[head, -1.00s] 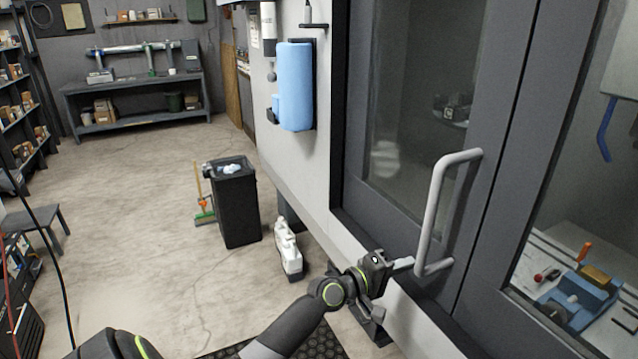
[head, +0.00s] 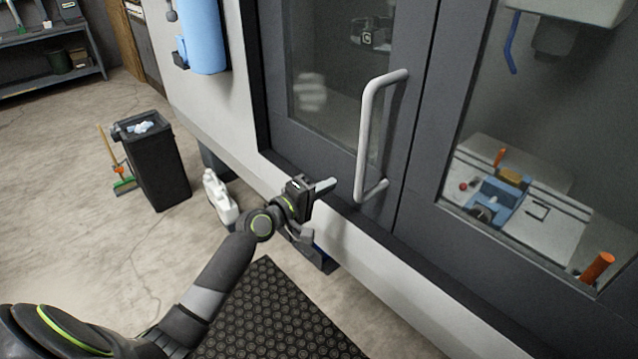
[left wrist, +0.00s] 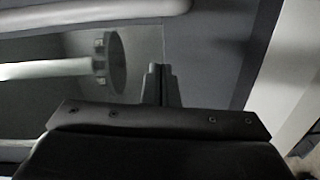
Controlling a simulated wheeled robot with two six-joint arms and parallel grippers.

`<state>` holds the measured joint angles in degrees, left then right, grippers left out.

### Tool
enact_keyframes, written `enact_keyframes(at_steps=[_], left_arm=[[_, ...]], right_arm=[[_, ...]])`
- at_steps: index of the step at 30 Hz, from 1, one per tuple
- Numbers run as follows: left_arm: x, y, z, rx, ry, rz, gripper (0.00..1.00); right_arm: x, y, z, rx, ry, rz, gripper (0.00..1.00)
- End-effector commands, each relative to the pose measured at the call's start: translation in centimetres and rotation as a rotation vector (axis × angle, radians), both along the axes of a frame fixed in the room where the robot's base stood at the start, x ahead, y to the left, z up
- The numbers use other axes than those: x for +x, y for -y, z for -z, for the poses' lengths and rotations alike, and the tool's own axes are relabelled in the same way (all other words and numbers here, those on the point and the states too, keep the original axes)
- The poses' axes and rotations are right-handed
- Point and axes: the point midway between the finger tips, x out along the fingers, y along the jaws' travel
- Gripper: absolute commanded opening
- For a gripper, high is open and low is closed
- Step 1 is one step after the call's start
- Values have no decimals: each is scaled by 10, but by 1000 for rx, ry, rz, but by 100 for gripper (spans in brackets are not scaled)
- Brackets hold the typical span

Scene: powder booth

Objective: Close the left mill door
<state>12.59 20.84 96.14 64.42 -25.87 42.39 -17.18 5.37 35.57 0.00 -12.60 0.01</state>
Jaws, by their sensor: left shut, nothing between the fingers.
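The left mill door (head: 405,110) is a dark grey panel with a window and a pale vertical bar handle (head: 365,130) near its right edge. Only a thin dark seam shows between it and the panel to its right, so it looks shut. My left gripper (head: 328,186) is shut and empty, in front of the door's lower edge. Its tip points at the handle's lower end but sits left of it, with a visible gap. The shut fingers (left wrist: 161,84) also show in the left wrist view, in front of grey surfaces. My right gripper is not in view.
Behind the right window are a blue vise (head: 498,200) and an orange cylinder (head: 598,267). A black bin (head: 155,165) and a white jug (head: 219,198) stand on the floor left of the machine. A black mat (head: 268,320) lies in front.

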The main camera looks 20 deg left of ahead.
Motion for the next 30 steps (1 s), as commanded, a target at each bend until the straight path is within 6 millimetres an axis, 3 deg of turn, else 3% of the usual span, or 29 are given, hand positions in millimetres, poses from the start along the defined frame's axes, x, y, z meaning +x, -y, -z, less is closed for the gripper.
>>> enact_keyframes(at_steps=[7,15,26,29,30], left_arm=[[-36,-16,3,7,-2,-1,0],[-76,-33,1,7,-3,-2,0],[-89,-38,0,5,-3,-5,0],[-86,-46,18,34,-23,-31,0],[-85,-52,33,60,-39,-52,0]], right_arm=[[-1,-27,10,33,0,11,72],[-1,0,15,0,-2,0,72],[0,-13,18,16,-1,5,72],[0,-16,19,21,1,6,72],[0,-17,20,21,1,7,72]])
